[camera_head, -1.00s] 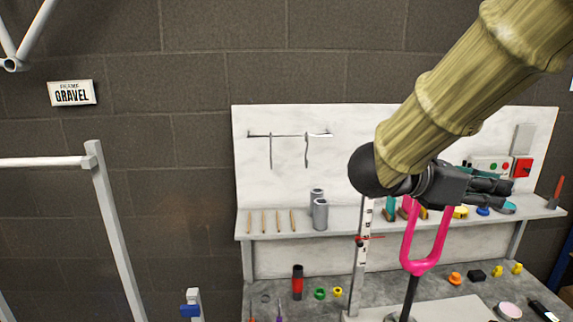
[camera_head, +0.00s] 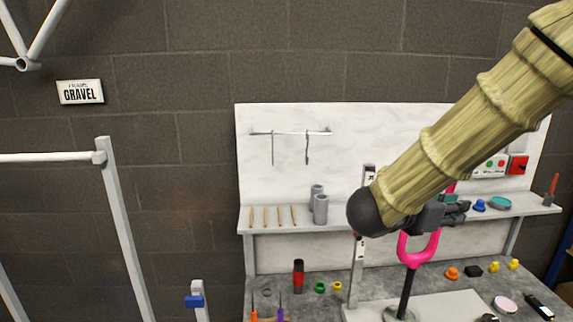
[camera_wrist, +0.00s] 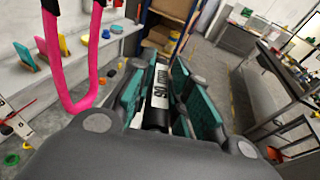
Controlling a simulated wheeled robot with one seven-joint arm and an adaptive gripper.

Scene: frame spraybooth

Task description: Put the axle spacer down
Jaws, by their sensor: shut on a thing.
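My gripper (camera_head: 457,212) is above the right half of the workbench, in front of the shelf. It is shut on the axle spacer (camera_wrist: 158,98), a dark cylinder with a white printed label, between the teal finger pads in the wrist view. In the head view the spacer cannot be made out. A pink fork (camera_head: 416,255) on a black post stands right beside my gripper; it also shows at the left of the wrist view (camera_wrist: 76,104). I cannot tell whether they touch.
The grey workbench (camera_head: 335,306) carries a red-and-black bottle (camera_head: 298,278), an orange piece (camera_head: 451,273) and several small parts. An upright ruler (camera_head: 355,280) stands left of the fork. The shelf (camera_head: 272,228) holds tools and grey cylinders (camera_head: 320,208). A white frame (camera_head: 125,235) is at left.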

